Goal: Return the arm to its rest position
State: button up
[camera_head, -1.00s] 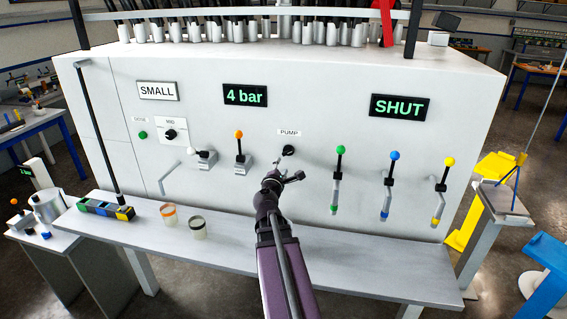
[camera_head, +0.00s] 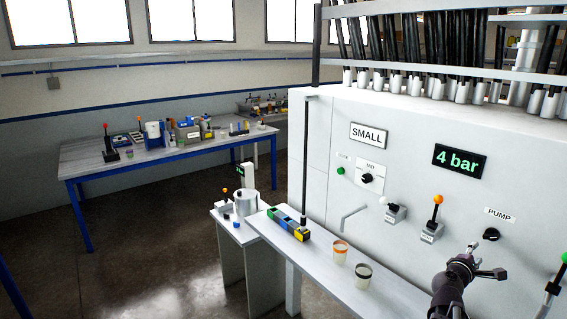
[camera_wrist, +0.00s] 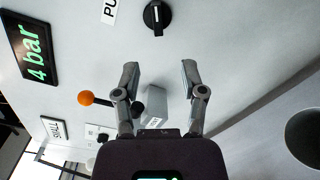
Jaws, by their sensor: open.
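My gripper (camera_head: 480,266) is in front of the white machine panel, below and to the left of the black PUMP knob (camera_head: 491,234). In the wrist view my gripper (camera_wrist: 158,72) has its two fingers apart with nothing between them. The PUMP knob (camera_wrist: 157,17) lies beyond the fingertips there, apart from them. My arm comes up from the bottom right of the head view; most of it is out of frame.
The panel carries an orange-knobbed lever (camera_head: 437,200), a white-knobbed lever (camera_head: 384,201) and a "4 bar" display (camera_head: 459,161). Two cups, orange-rimmed (camera_head: 340,250) and dark-rimmed (camera_head: 363,276), stand on the shelf (camera_head: 393,292). A workbench (camera_head: 85,163) stands at left; the floor before it is clear.

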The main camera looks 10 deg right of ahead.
jog(key=w+a+f+m+g+y+b, duration=0.1)
jog(key=a+f+m+g+y+b, duration=0.25)
jog(key=a+f, duration=0.65)
jog(key=w+a+f+m+g+y+b, duration=0.15)
jog(key=a+f+m+y, duration=0.25)
jog(key=a+f+m, duration=0.6)
jog(key=s+a+f+g+y, duration=0.1)
jog(key=s+a+y, duration=0.1)
jog(key=a, duration=0.6)
jog(key=s+a+f+n+g+y+b, duration=0.1)
jog(key=s+a+f+y, duration=0.1)
jog(key=a, duration=0.6)
jog(key=s+a+f+n+g+y, duration=0.1)
jog(key=s+a+f+g+y, duration=0.1)
jog(key=a, duration=0.7)
jog(key=shift+y+b, duration=0.35)
jog(key=shift+y, duration=0.5)
